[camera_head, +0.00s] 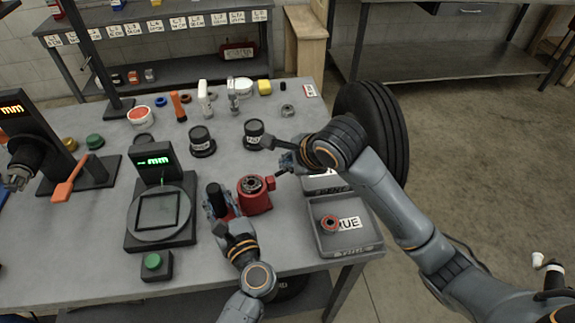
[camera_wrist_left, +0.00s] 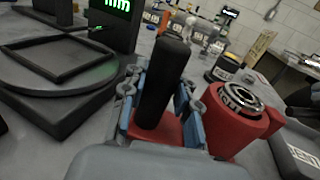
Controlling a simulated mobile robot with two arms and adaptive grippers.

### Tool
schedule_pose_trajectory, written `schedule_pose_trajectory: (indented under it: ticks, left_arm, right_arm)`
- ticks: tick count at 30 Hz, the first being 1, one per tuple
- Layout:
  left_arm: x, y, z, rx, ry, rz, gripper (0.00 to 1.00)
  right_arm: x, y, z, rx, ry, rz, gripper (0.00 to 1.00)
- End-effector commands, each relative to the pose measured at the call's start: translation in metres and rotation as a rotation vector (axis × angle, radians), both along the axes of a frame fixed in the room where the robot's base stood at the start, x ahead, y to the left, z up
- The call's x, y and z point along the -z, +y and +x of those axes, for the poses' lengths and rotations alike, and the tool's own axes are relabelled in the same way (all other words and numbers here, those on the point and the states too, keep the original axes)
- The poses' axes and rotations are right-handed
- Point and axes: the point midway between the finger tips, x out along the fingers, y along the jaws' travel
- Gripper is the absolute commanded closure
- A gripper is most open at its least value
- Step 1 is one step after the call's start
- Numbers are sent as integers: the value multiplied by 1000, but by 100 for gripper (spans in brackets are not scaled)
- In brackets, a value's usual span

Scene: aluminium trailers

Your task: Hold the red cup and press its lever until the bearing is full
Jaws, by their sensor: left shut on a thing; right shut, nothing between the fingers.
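The red cup (camera_head: 255,200) stands on the table in the middle of the head view, with a metal bearing (camera_head: 252,185) on top. A black upright grip (camera_head: 213,190) rises from its red base on the left side. In the left wrist view the red cup (camera_wrist_left: 238,125) and black grip (camera_wrist_left: 163,82) show close up. My left gripper (camera_head: 218,204) is shut around the lower part of the grip. My right gripper (camera_head: 283,165) is shut and empty, just above and right of the cup. I cannot clearly make out the lever or how full the bearing is.
A grey tray (camera_head: 372,235) with a reddish ring (camera_head: 329,224) lies to the right. A display stand with a round plate (camera_head: 135,232) and a green button (camera_head: 153,261) are to the left. Black jars (camera_head: 202,143) stand behind; a tyre (camera_head: 385,125) is beyond the right edge.

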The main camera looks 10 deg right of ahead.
Motion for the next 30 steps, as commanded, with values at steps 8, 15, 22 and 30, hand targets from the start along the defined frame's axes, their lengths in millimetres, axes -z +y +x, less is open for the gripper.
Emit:
schedule_pose_trajectory:
  ticks: [8,15,22,30]
  left_arm:
    - [1,2,0,-6,2,3,100]
    - [1,1,0,-3,3,4,100]
    - [1,1,0,-1,4,4,100]
    - [1,0,0,0,3,3,100]
  right_arm:
    - [-15,2,0,3,-3,-1,100]
    - [-16,3,0,2,-4,0,100]
    - [-29,8,0,0,-8,4,100]
    - [-55,16,-2,-1,-7,4,100]
